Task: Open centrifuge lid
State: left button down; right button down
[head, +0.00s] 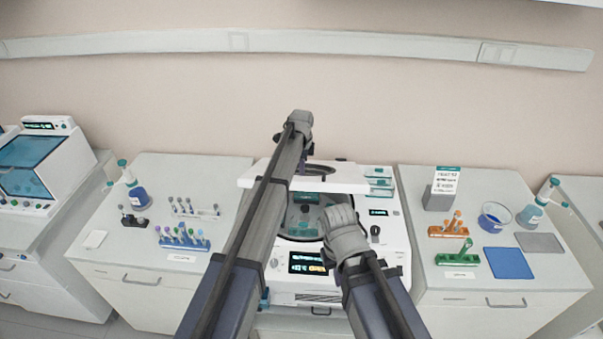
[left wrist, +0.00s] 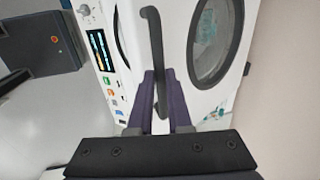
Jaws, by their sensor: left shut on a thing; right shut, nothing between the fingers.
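The white centrifuge (head: 393,235) stands in the middle, with its display on the front panel. Its white lid (head: 345,179) is raised off the body, and the round bowl with the teal rotor (head: 305,222) shows beneath it. My left arm reaches over the lid, with the left gripper (left wrist: 160,90) shut on the black lid handle (left wrist: 152,45). The lid's round window (left wrist: 215,42) shows in the left wrist view. My right gripper (head: 338,212) is shut and empty in front of the bowl; its fingers are mostly hidden by its wrist.
The left bench holds a rack with purple-capped tubes (head: 183,240) and a bottle (head: 137,194). The right bench holds orange (head: 449,230) and green (head: 456,257) racks, a blue bowl (head: 494,217) and a blue mat (head: 509,263). The wall is behind the centrifuge.

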pick_arm(q)
jog(key=shift+w, duration=0.55)
jog(key=c, duration=1.3)
grip_release()
jog(key=o, duration=0.5)
jog(key=shift+w+f, duration=0.25)
jog(key=shift+w, duration=0.1)
jog(key=shift+c, duration=0.2)
jog(key=shift+s+r, duration=0.1)
jog(key=shift+s, duration=0.3)
jog(key=s+f+b, duration=0.5)
jog(key=f+b, duration=0.6)
jog(key=s+f+b, duration=0.5)
jog(key=f+b, duration=0.7)
notch_tip(320, 180, up, 8)
jog(key=s+r+p, duration=0.1)
jog(key=p, duration=0.7)
jog(key=s+d+f+n+g+b, duration=0.1)
jog(key=s+f+n+b, duration=0.3)
jog(key=s, duration=0.8)
jog(key=shift+s+d+f+n, duration=0.4)
jog(key=shift+f+n, duration=0.1)
jog(key=shift+n, duration=0.4)
pick_arm(e)
notch_tip(320, 180, down, 19)
jog(key=shift+w, duration=0.35)
